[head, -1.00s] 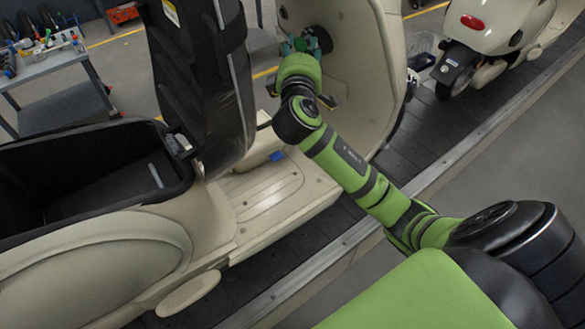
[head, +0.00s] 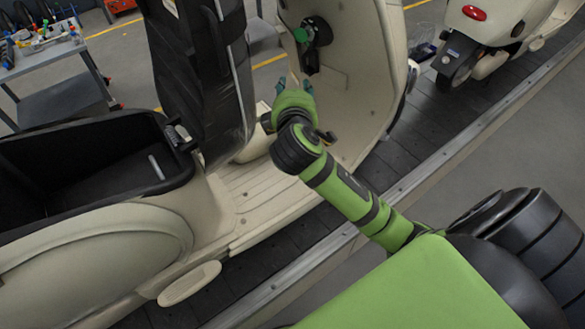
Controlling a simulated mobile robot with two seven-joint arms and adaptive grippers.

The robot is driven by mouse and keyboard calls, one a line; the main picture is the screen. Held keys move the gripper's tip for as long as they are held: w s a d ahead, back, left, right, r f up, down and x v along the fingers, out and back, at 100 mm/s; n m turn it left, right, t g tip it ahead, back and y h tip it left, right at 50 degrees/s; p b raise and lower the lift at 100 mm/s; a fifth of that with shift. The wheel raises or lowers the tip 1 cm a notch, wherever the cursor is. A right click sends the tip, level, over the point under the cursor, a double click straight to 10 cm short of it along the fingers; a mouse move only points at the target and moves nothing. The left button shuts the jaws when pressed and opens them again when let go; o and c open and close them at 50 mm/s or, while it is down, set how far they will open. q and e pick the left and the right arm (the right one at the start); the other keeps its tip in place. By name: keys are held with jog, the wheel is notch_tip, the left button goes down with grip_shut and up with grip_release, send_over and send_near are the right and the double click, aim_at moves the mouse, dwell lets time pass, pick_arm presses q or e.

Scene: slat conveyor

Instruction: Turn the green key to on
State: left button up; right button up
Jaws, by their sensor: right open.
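The green key (head: 302,35) sits in a dark round lock housing (head: 320,32) on the inner face of the cream scooter's front shield (head: 365,80). Whether it stands at on cannot be read at this size. My right gripper (head: 294,86) is open and empty. Its teal fingertips point up, a short way below the key and apart from it. My green wrist hides part of the shield and floor behind it. My left gripper is not in view.
The scooter's raised black seat (head: 200,75) stands close left of my right gripper. The open black storage bin (head: 90,170) lies at left. Another scooter (head: 495,25) stands on the slat conveyor (head: 430,125) at upper right. A tool cart (head: 40,62) is at upper left.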

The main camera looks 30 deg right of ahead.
jog(key=s+a+f+m+g+y, duration=0.1)
jog(key=s+a+f+g+y, duration=0.1)
jog(key=f, duration=0.9)
jog(key=s+a+f+m+g+y, duration=0.1)
jog(key=s+f+g+y, duration=0.1)
jog(key=f, duration=0.9)
jog(key=shift+s+a+b, duration=0.35)
jog(key=shift+s, duration=0.35)
jog(key=s+r+p, duration=0.1)
jog(key=s+p, duration=0.4)
jog(key=s, duration=0.5)
jog(key=shift+d, duration=0.4)
